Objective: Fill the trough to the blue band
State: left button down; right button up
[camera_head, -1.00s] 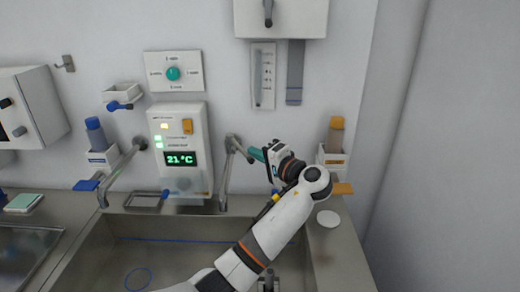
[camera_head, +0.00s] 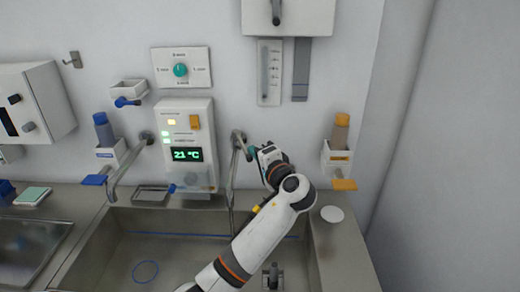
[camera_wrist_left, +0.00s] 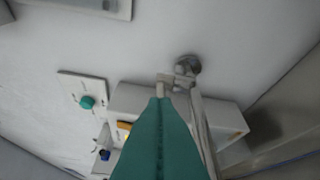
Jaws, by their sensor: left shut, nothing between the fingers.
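The steel trough (camera_head: 200,258) has a thin blue band (camera_head: 215,235) along its inner back wall. I cannot make out a water level in it. A thin steel spout (camera_head: 231,180) hangs from a round wall mount above its back edge; its mount also shows in the wrist view (camera_wrist_left: 187,65). My left gripper (camera_head: 252,153) is shut and empty, just right of the spout's upper part. In the wrist view its teal fingers (camera_wrist_left: 158,102) point at a small pale fitting by the mount; I cannot tell whether they touch. My right gripper is out of view.
A wall panel (camera_head: 198,120) reads 21 °C. A teal knob (camera_head: 180,70) sits above it. A second, bent spout (camera_head: 125,175) stands left. Blue (camera_head: 104,130) and orange (camera_head: 341,132) bottles hang in holders. A blue ring (camera_head: 146,271) lies in the trough. A white disc (camera_head: 332,214) lies right.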

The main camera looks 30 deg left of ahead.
pick_arm(q)
jog(key=shift+s+a+m+t+h+p, duration=1.15)
jog(key=shift+s+a+m+t+h, duration=0.2)
jog(key=shift+s+a+t, duration=0.45)
jog(key=shift+s, duration=0.1)
